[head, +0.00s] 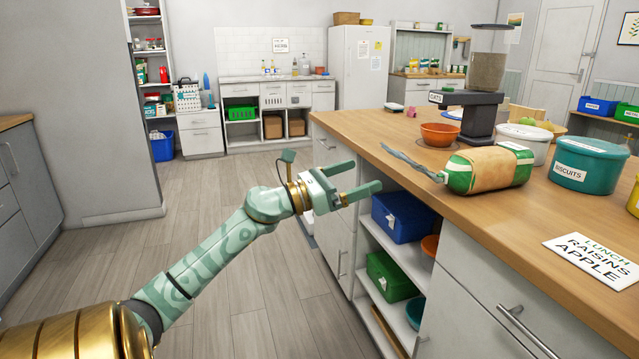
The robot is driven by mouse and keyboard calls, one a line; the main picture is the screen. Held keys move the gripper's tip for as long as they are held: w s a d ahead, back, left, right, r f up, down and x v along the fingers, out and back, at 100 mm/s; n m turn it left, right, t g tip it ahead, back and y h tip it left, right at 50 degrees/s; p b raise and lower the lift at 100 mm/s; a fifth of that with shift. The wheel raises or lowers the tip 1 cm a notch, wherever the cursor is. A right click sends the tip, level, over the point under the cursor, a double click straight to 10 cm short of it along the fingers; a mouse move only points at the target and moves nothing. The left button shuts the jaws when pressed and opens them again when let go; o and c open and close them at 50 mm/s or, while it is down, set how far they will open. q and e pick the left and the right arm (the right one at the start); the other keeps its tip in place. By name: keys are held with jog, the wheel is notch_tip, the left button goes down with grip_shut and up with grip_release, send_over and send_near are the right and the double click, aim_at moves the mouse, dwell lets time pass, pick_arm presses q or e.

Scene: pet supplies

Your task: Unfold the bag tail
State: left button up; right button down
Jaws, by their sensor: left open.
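A green and tan bag (490,170) lies on its side on the wooden counter (510,222). Its narrow grey-green tail (408,161) points left from the bag's left end, over the counter near its front edge. My left gripper (376,177) is open and empty, in front of the counter's edge, to the left of and slightly below the tail. The fingers point right and do not touch the tail or the bag. My right gripper is not in view.
Behind the bag stand an orange bowl (440,134), a dispenser (488,75), a white tub (524,142) and a teal biscuits tub (587,166). A printed card (597,258) lies at the right. Shelves below hold a blue bin (402,215) and a green bin (392,277).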

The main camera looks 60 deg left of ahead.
pick_arm(q)
jog(key=p+v, duration=0.1)
jog(key=v, duration=0.7)
